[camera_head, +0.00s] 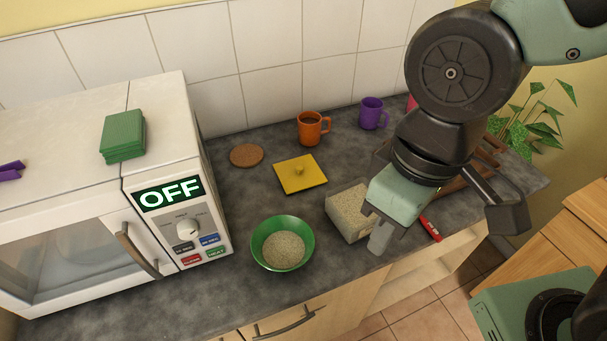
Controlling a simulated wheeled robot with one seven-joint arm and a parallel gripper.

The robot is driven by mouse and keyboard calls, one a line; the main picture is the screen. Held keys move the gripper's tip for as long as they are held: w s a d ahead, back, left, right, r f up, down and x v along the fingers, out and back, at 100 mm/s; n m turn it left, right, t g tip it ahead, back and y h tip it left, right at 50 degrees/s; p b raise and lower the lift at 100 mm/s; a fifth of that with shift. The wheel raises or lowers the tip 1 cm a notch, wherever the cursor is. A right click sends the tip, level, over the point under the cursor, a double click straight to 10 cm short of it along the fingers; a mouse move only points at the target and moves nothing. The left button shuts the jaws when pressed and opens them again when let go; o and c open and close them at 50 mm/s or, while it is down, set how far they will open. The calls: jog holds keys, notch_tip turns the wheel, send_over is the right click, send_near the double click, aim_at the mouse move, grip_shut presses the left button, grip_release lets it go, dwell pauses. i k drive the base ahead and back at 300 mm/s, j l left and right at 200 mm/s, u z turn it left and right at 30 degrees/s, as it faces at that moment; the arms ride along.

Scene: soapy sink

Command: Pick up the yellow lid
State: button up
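The yellow lid (301,176) is square with a small round knob on top. It lies flat on the grey counter, left of the middle of the counter's back part. My gripper (442,228) hangs at the right, over the front of the counter, apart from the lid. Its two fingers are spread wide, and I see nothing between them. My gripper partly covers an open box (346,209) filled with pale grains, which stands between it and the lid.
A green bowl (281,244) of grains stands in front of the lid. A cork coaster (246,155), an orange mug (312,128) and a purple mug (372,113) are behind it. A white microwave (172,187) stands left. A red object (430,228) lies near my gripper.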

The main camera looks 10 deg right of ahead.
aim_at(302, 173)
jog(key=i+l+u, duration=0.1)
jog(key=u, duration=0.25)
jog(key=i+l+u, duration=0.1)
jog(key=u, duration=0.25)
jog(key=l+u, duration=0.2)
jog(key=u, duration=0.15)
jog(key=i, duration=0.05)
